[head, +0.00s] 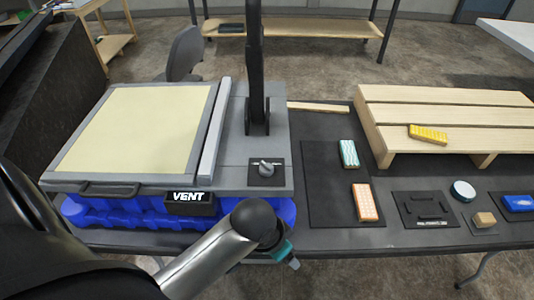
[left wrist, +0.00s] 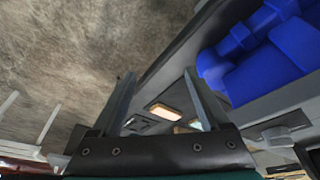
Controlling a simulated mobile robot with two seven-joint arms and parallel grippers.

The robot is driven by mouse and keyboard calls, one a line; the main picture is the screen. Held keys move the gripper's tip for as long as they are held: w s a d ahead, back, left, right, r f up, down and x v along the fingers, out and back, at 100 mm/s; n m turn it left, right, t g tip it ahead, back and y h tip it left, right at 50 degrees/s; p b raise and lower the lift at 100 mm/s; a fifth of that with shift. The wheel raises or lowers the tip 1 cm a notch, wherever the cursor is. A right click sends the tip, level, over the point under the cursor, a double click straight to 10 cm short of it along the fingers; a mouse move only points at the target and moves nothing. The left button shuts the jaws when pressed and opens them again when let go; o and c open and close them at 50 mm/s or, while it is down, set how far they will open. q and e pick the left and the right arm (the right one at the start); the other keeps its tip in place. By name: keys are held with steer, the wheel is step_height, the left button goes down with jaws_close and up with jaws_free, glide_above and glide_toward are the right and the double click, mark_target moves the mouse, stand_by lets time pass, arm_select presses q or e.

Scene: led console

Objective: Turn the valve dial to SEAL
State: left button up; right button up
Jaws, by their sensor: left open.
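The valve dial (head: 266,169) is a small grey knob on a dark square plate, on the front right of the grey console (head: 225,180). Its pointer direction is too small to read surely. A black display (head: 190,203) on the console's front reads VENT. My left gripper (head: 293,264) is in front of the table edge, below and right of the dial and apart from it, mostly hidden by my arm. In the left wrist view its two fingers (left wrist: 160,95) stand apart with nothing between them. My right gripper is not in view.
Blue containers (head: 120,217) sit under the console. A dark post (head: 255,70) rises behind the dial. Right of it are a teal block (head: 348,153), an orange block (head: 365,202) and a wooden rack (head: 450,115) with a yellow block (head: 428,134).

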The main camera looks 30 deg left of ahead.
arm_select(q)
steer(key=w+r+m+g, duration=0.1)
steer(key=w+r+m, duration=0.1)
steer(key=w+r, duration=0.4)
steer(key=n+g+y, duration=0.2)
steer(key=n, duration=0.1)
glide_toward(266, 165)
step_height(266, 165, down, 9)
steer(key=shift+w+a+f+b, duration=0.1)
steer(key=shift+w+a+b, duration=0.05)
steer(key=shift+b, duration=0.15)
jaws_close()
stand_by(0.4)
